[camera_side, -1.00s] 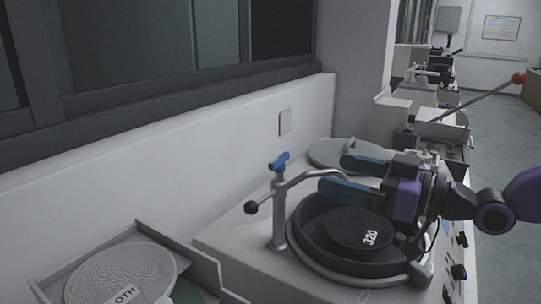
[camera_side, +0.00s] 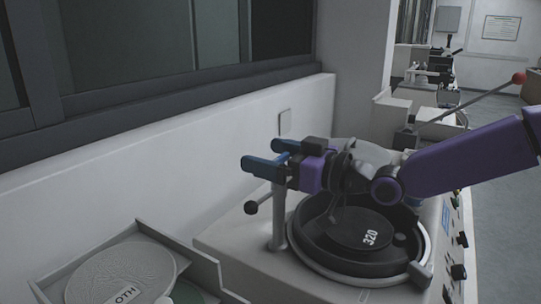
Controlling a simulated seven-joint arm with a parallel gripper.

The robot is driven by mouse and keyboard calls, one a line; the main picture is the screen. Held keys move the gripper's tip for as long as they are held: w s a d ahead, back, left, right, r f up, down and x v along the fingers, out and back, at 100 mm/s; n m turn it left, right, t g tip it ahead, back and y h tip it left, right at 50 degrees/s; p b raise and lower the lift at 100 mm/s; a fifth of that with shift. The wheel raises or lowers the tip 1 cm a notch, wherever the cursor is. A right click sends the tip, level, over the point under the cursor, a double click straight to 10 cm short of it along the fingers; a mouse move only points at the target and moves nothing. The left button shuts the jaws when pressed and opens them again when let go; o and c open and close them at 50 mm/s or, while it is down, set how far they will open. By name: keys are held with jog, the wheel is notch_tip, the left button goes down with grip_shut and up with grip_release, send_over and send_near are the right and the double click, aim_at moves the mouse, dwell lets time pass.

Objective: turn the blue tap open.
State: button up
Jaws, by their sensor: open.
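The blue tap (camera_side: 281,158) tops a grey metal post (camera_side: 278,218) at the left side of the polishing machine. My gripper (camera_side: 272,157) is at the tap's height with its two blue fingers open, one on the near side of the handle and one on the far side. The fingers and gripper body hide most of the handle, so I cannot tell whether they touch it or how far it is turned.
A black round bowl with a disc marked 320 (camera_side: 345,229) lies below my arm. A tray (camera_side: 187,240) with a disc marked OTH (camera_side: 120,275) is at the lower left. The wall (camera_side: 150,160) is close behind the tap.

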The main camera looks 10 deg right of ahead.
jog(key=shift+w+a, duration=0.1)
jog(key=shift+a, duration=0.05)
jog(key=c, duration=1)
jog(key=shift+o, duration=0.2)
jog(key=shift+n+g+y, duration=0.4)
jog(key=shift+g, duration=0.1)
jog(key=shift+n+g+y, duration=1.1)
jog(key=shift+n+g, duration=0.2)
jog(key=shift+g, duration=0.4)
jog(key=shift+s+a+n+g+y, duration=0.1)
jog(key=shift+s+n+g+y, duration=0.2)
jog(key=shift+n+g, duration=0.4)
jog(key=shift+s+a+n+g+y, duration=0.1)
jog(key=shift+n+g+y, duration=0.3)
jog(key=shift+g, duration=0.8)
